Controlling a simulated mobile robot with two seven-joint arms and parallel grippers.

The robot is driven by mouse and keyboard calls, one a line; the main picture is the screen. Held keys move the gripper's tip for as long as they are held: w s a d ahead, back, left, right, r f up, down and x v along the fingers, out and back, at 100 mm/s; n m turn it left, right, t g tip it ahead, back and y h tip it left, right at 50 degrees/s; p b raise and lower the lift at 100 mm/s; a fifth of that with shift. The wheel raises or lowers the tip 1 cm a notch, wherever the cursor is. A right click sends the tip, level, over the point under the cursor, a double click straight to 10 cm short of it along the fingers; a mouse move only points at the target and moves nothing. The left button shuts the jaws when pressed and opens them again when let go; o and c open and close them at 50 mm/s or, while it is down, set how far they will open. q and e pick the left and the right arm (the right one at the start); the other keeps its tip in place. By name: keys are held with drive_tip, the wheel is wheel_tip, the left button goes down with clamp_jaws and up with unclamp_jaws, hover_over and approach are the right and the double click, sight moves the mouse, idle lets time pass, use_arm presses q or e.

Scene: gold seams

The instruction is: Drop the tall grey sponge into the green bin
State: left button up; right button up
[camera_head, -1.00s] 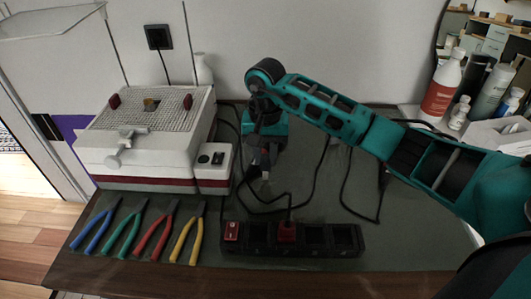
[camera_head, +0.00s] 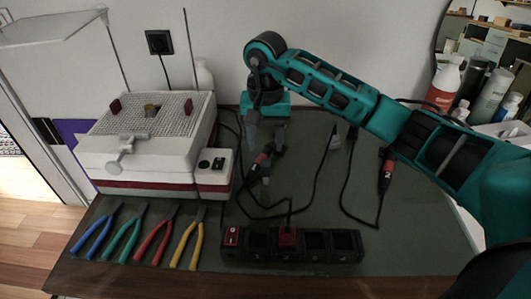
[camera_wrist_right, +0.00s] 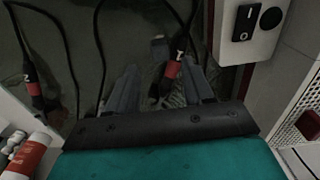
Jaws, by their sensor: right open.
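I cannot make out a tall grey sponge or a green bin in either view. My right gripper (camera_head: 264,148) is open over the back of the dark mat, fingers pointing down. In the right wrist view its two grey fingers (camera_wrist_right: 160,82) stand apart, with a red-banded black plug (camera_wrist_right: 172,72) seen between them; it does not look gripped. That plug (camera_head: 263,160) also shows by the fingertips in the head view. A small grey block (camera_wrist_right: 158,46) lies beyond the fingers; I cannot tell what it is. My left gripper is out of view.
A white machine with a mesh top (camera_head: 150,140) stands left. Several coloured pliers (camera_head: 152,238) lie before it. A black socket strip (camera_head: 290,244) lies at the front. Another red-banded plug (camera_head: 387,170) and loose cables lie right. Bottles (camera_head: 445,85) stand at the back right.

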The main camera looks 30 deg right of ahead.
wheel_tip(320, 180, up, 5)
drive_tip(key=shift+f, duration=0.1)
drive_tip(key=shift+o, duration=0.5)
drive_tip(key=shift+r, duration=0.55)
drive_tip(key=m+p, duration=0.4)
drive_tip(key=m, duration=3.2)
hover_over(266, 163)
drive_tip(key=f, duration=0.8)
drive_tip(key=shift+s+f, duration=0.2)
drive_tip(key=shift+f, duration=0.1)
drive_tip(key=shift+w+f+b, duration=0.15)
drive_tip(key=shift+f+b, duration=0.05)
drive_tip(key=shift+f, duration=1.1)
drive_tip(key=shift+w+f+b, duration=0.15)
drive_tip(key=shift+f, duration=1.15)
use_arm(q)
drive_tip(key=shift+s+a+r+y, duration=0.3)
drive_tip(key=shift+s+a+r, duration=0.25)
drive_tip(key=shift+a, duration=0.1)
